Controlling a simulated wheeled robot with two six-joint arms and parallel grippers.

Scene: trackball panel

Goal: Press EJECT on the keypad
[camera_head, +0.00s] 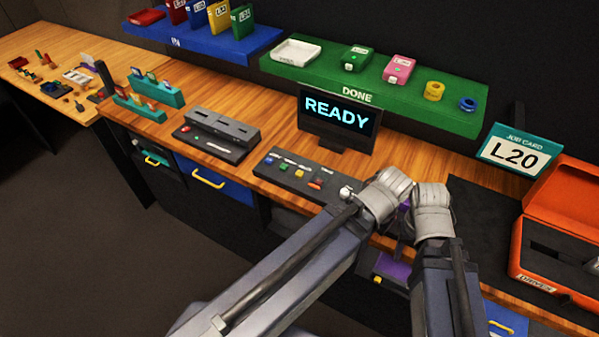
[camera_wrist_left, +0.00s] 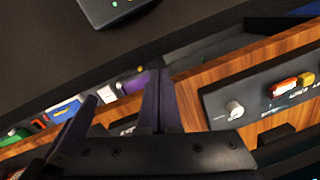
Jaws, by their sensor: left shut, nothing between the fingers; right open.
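The keypad (camera_head: 290,187) is a dark slab on the bench with a row of small coloured buttons, an orange-red button (camera_head: 316,184) and a pale round knob (camera_head: 346,192) at its right end. Its labels are too small to read. In the left wrist view, part of the keypad (camera_wrist_left: 215,98) lies at the right, with the knob (camera_wrist_left: 234,108) nearest my fingers.
A screen (camera_head: 338,119) reading READY stands behind the keypad. A dark slotted unit (camera_head: 215,134) is to its left. A green DONE shelf (camera_head: 420,105) hangs above. An L20 job card (camera_head: 518,151) and an open orange case (camera_head: 560,225) are at right.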

